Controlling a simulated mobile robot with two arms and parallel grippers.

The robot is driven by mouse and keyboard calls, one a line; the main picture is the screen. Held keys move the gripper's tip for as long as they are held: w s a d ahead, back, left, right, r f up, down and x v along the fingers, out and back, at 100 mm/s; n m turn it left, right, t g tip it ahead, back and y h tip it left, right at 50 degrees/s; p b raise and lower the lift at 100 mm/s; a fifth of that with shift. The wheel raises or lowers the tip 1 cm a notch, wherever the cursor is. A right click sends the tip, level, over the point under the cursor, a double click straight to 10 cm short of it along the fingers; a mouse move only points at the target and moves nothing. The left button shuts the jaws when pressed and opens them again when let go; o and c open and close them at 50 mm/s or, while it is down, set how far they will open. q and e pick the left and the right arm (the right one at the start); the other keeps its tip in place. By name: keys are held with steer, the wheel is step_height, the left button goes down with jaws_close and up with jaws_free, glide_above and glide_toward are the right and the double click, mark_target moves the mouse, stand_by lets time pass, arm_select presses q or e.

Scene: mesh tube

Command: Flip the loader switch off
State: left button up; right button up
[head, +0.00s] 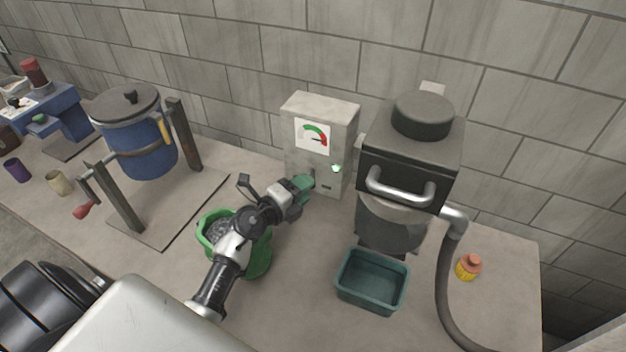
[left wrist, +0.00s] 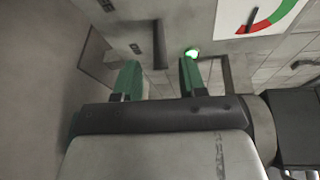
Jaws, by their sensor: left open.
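The grey control box (head: 318,110) stands against the block wall with a dial gauge (head: 312,136) on its front. A green light (head: 336,168) glows below the gauge; it also shows lit in the left wrist view (left wrist: 191,53). A small dark part (head: 326,187) sits low on the box front. I cannot tell for certain which part is the loader switch. My left gripper (head: 308,184) is at the lower front of the box. A dark upright bar (left wrist: 160,45) shows beyond the gap.
A green bucket (head: 258,258) of grey material stands below my left arm. A dark machine (head: 412,160) with a metal handle and hose (head: 444,285) is right of the box, with a teal tray (head: 372,282) before it. A blue drum (head: 138,145) on a stand is at left.

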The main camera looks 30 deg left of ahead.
arm_select(q)
steer(key=shift+x, duration=1.7)
jaws_close()
